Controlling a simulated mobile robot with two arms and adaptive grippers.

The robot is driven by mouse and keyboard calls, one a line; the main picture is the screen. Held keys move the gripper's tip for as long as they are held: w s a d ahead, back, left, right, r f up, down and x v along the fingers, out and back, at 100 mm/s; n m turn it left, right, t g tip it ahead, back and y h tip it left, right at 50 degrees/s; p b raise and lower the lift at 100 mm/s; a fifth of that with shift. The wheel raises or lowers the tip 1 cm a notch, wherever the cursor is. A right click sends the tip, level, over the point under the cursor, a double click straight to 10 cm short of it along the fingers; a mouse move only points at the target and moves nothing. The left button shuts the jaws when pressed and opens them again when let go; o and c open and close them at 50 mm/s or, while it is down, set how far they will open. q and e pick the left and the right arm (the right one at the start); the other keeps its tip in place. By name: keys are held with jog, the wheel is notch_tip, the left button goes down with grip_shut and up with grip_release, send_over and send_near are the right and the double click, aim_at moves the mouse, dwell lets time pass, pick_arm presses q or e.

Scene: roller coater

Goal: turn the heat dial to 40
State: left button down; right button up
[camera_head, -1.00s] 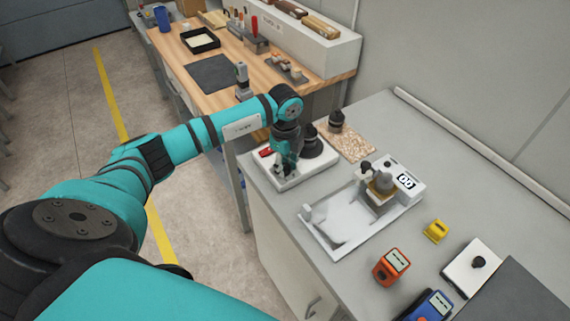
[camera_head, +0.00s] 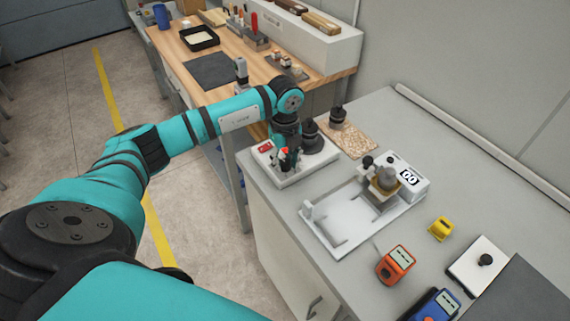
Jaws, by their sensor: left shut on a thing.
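A white unit (camera_head: 303,178) with a small red display (camera_head: 265,147) stands at the left end of the grey bench. My left gripper (camera_head: 286,160) points down over this unit, in front of a dark round part (camera_head: 318,141). It is shut on a small part at the unit's top, which seems to be the heat dial. The gripper hides most of the dial, and a bit of red shows between the fingers. The figures on the red display are too small to read. My right gripper is not in view.
An orange meter (camera_head: 396,265), a yellow block (camera_head: 440,228), a blue meter (camera_head: 436,305) and a white box with a black knob (camera_head: 485,260) lie nearer. A wooden bench (camera_head: 220,85) stands behind.

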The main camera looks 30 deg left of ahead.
aim_at(285, 161)
pick_arm(q)
jog(key=m+b, duration=0.2)
jog(key=m, duration=0.1)
jog(key=shift+w+m, duration=0.1)
jog(key=shift+m, duration=0.2)
jog(key=shift+m+b, duration=1.05)
jog(key=shift+m, duration=0.75)
jog(key=shift+r, duration=0.1)
jog(key=c, duration=0.9)
grip_release()
jog(key=shift+c, duration=0.2)
notch_tip(285, 161, up, 12)
